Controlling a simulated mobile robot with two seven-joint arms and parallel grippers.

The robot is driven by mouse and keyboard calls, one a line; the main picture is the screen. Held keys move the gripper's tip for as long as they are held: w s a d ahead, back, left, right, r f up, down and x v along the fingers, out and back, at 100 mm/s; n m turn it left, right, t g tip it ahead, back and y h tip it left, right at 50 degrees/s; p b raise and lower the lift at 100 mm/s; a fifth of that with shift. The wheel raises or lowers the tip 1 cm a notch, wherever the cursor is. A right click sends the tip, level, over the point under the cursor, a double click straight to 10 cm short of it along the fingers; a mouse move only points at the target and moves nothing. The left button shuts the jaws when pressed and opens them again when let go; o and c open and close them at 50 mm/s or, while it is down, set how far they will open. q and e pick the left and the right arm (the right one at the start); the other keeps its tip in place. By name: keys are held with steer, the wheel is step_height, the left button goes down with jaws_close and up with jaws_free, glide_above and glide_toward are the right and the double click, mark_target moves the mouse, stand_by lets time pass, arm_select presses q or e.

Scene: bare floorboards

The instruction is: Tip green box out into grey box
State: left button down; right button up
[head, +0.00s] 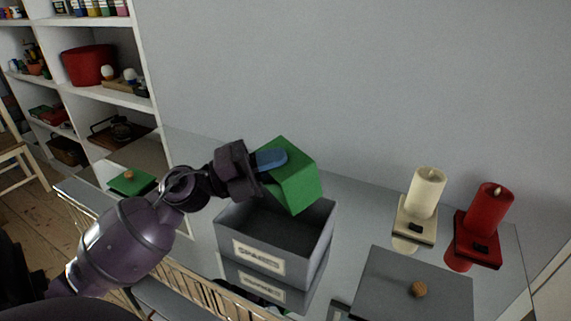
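The green box (298,181) is held tilted above the back of the open grey box (275,253). The grey box stands upright with a "SPARES" label on its front. My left gripper (272,160) comes in from the left, and a blue rounded finger lies against the green box's side; it appears shut on that box. The green box's opening and contents are hidden from this view. The visible inside of the grey box looks empty, though part of it is hidden. My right gripper is not in view.
A green lid (132,181) with a knob lies at the left. A grey lid (412,292) with a knob lies at the front right. A cream candle (427,190) and a red candle (488,205) stand on bases at the right. White shelves (143,62) stand behind at the left.

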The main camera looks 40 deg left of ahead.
arm_select(q)
steer(key=shift+s+f+t+b, duration=0.2)
steer(key=shift+f+t+b, duration=0.1)
steer(key=shift+b, duration=0.2)
steer(key=shift+s+a+h, duration=0.1)
steer(key=shift+s+h, duration=0.05)
steer(key=shift+h, duration=0.15)
steer(key=shift+s+m+b, duration=0.1)
steer(key=shift+m+b, duration=0.2)
steer(key=shift+b, duration=0.25)
steer(key=shift+s+a+h, duration=0.1)
steer(key=shift+s+h, duration=0.05)
steer(key=shift+h, duration=0.25)
steer(key=shift+s+r+m+t+h+b, duration=0.3)
steer(key=shift+m+h+b, duration=0.1)
steer(key=shift+b, duration=0.05)
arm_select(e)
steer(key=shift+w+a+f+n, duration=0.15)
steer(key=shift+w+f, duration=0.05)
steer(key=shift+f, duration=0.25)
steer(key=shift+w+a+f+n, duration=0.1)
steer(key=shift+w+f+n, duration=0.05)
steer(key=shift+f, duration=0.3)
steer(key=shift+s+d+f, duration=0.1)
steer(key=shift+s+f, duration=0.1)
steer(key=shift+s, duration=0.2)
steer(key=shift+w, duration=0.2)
